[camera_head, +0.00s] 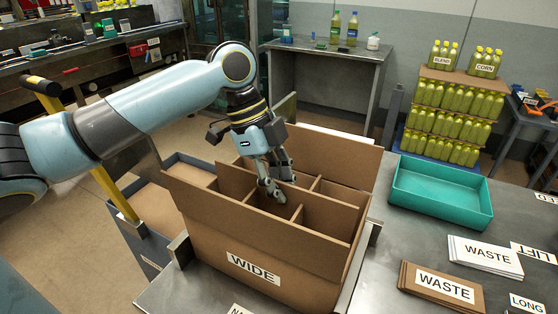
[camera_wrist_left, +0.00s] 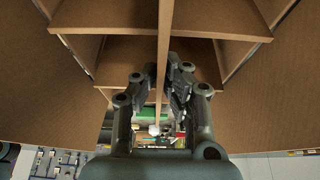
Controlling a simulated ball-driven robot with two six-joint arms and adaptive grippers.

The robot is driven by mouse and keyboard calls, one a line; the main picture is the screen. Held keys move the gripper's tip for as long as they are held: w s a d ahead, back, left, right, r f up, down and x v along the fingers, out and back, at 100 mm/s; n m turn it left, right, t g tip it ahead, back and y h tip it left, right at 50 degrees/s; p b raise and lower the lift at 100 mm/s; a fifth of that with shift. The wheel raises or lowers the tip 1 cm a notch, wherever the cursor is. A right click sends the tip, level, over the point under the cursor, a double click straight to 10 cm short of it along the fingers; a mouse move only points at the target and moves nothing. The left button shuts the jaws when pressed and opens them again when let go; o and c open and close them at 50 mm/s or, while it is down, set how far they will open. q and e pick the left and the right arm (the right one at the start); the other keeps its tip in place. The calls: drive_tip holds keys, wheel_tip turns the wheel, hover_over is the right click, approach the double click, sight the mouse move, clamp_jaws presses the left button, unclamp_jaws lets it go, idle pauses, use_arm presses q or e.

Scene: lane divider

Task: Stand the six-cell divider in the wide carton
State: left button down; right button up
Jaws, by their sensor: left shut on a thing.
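The wide carton (camera_head: 212,236) is brown, open at the top with flaps out, and has a WIDE label on its front. The six-cell brown cardboard divider (camera_head: 236,182) is inside the carton mouth, its crossed panels dividing it into cells. Its lower edges are hidden, so I cannot tell whether it touches the bottom. My left gripper (camera_head: 277,188) reaches down into the carton and is shut on a middle panel. In the left wrist view the fingers (camera_wrist_left: 160,88) lie on both sides of that panel of the divider (camera_wrist_left: 165,35). My right gripper is not in view.
The carton stands on a grey metal table (camera_head: 385,285). A teal tray (camera_head: 440,215) sits at its right, with WASTE stacks (camera_head: 440,288) in front. Bottles in a stacked display (camera_head: 440,120) stand behind. A yellow post (camera_head: 110,190) is at left.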

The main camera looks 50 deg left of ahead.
sight(278, 209)
use_arm(q)
wheel_tip(278, 209, down, 5)
drive_tip(key=b, duration=0.2)
drive_tip(key=shift+b, duration=0.4)
drive_tip(key=shift+f, duration=0.1)
drive_tip(key=shift+f+b, duration=0.4)
drive_tip(key=shift+f, duration=0.2)
drive_tip(key=c, duration=1.4)
unclamp_jaws()
drive_tip(key=shift+r, duration=0.1)
drive_tip(key=shift+a+r, duration=0.15)
drive_tip(key=shift+r, duration=0.05)
drive_tip(key=v, duration=1.1)
drive_tip(key=shift+s+a+r, duration=0.1)
drive_tip(key=shift+r, duration=0.1)
